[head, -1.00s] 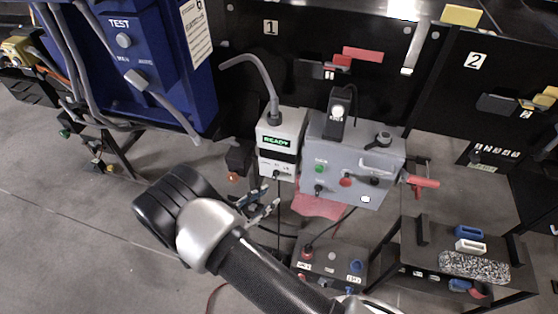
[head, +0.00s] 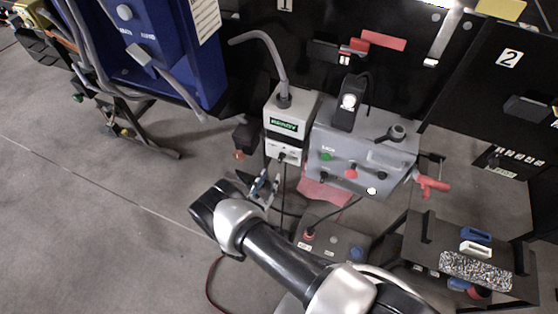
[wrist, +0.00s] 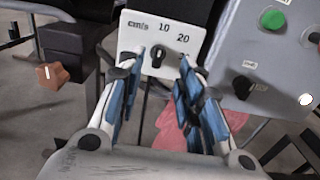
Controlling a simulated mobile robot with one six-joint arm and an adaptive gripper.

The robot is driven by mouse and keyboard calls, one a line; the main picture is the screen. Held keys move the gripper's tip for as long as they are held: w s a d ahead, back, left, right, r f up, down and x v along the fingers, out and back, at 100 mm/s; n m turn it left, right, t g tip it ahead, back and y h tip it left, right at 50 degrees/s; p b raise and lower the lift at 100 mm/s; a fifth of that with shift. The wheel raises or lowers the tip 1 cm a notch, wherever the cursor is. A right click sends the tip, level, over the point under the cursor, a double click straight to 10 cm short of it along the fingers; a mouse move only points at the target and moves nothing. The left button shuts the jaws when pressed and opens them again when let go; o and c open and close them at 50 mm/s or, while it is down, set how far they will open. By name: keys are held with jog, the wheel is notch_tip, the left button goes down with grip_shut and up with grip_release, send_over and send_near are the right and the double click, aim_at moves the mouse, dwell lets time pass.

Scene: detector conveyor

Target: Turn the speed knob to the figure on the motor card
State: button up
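The speed knob (wrist: 158,56) is a small black knob on a white panel (wrist: 137,28) marked "cm/s", 10 and 20; a third figure is partly hidden by my right finger. Its setting is too small to tell. In the head view the panel is the lower front of a white box (head: 290,108) with a green "READY" display (head: 284,125). My gripper (wrist: 157,72) is open, its blue-padded fingers on either side below the knob, apart from it. My gripper (head: 263,188) also shows in the head view, just below-left of the box. No card is readable as the motor card.
A grey control box (head: 372,140) with a green button (wrist: 272,20) and a black knob (wrist: 243,88) adjoins on the right. An orange-brown block (wrist: 52,76) hangs at left. A blue cabinet (head: 180,55) bears an unreadable sheet (head: 206,18).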

aim_at(280, 159)
jog(key=b+x, duration=0.1)
jog(key=x, duration=0.8)
jog(key=shift+w, duration=0.2)
jog(key=shift+c, duration=0.3)
grip_shut()
